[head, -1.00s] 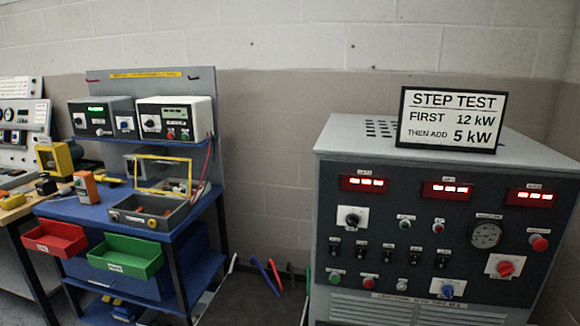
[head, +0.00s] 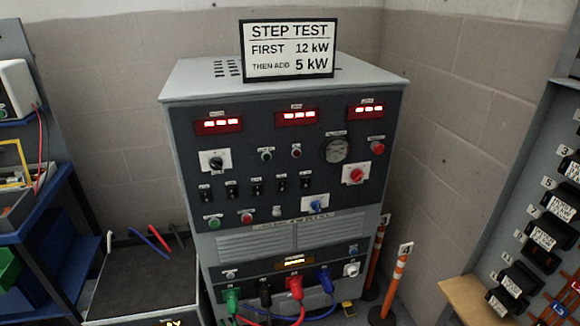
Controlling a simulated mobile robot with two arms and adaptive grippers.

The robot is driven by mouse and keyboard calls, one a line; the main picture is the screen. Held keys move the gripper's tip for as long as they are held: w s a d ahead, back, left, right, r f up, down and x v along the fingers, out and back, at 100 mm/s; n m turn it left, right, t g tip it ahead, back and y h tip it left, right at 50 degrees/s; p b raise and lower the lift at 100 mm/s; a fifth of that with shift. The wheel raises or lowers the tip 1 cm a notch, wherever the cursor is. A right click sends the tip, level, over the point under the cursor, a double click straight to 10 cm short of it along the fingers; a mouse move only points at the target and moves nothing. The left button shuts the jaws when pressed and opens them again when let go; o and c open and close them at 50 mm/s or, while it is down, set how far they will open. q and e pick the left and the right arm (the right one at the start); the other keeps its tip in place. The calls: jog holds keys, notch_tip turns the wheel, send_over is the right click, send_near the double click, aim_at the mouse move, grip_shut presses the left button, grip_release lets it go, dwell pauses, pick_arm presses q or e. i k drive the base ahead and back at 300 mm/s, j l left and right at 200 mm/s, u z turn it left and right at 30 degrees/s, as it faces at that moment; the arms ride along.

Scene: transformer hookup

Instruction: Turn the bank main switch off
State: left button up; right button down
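The grey load bank cabinet (head: 225,258) stands in the middle of the head view. Its dark front panel carries a red rotary switch (head: 356,175) on a light plate at the right, a black rotary switch (head: 214,163) on a white plate at the upper left, and a blue-handled switch (head: 316,206) at lower centre. The small labels are too blurred to tell which is the bank main switch. Three red displays (head: 297,117) are lit along the top. Neither of my grippers is in view.
A "STEP TEST" sign (head: 289,49) stands on the cabinet. Coloured plugs, including a red plug (head: 295,287), with cables sit low on its front. Orange posts (head: 396,283) stand at its right, a dark-topped cart (head: 145,276) at its left, and a breaker rack (head: 530,200) farther right.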

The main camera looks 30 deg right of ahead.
aim_at(357, 175)
jog(key=z, duration=1.35)
